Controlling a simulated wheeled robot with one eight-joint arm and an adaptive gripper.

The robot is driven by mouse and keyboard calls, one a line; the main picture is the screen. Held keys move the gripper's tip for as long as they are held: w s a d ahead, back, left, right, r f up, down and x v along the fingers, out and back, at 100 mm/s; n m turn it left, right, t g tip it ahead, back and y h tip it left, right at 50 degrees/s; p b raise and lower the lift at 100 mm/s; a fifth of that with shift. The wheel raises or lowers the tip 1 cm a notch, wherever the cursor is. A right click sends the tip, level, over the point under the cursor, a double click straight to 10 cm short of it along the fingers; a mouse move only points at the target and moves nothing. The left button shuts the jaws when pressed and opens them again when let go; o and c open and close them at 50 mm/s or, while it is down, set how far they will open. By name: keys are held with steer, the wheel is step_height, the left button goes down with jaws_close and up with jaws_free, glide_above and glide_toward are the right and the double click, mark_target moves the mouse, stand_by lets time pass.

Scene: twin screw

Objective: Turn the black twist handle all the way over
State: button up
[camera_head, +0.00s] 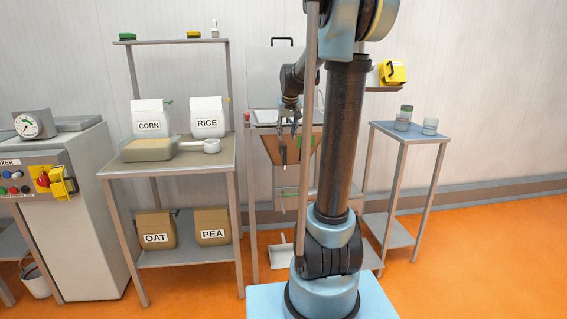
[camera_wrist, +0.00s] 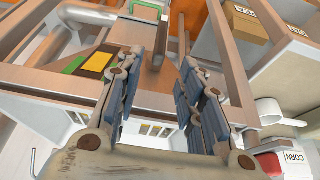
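My gripper (camera_head: 288,148) points down in front of the brown hopper (camera_head: 272,146) of the grey machine in the head view. In the wrist view its blue-padded fingers (camera_wrist: 162,66) are spread apart and hold nothing. A narrow grey-brown bar (camera_wrist: 163,34) shows between and beyond the fingertips; I cannot tell whether it is the twist handle or whether it touches them. A black handle (camera_head: 281,40) sits on top of the pale panel behind the hopper. I cannot surely pick out the black twist handle; my arm hides part of the machine.
A table (camera_head: 217,157) with CORN and RICE bags, a tub and a scoop stands left of the hopper. A control cabinet (camera_head: 82,220) stands farther left. A small table (camera_head: 410,131) with jars stands right. A yellow box (camera_head: 393,73) sits behind my arm. The right floor is clear.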

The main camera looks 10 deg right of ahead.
mark_target(284, 159)
steer(key=x, duration=1.6)
steer(key=shift+f, duration=0.2)
steer(key=shift+c, duration=0.6)
jaws_close()
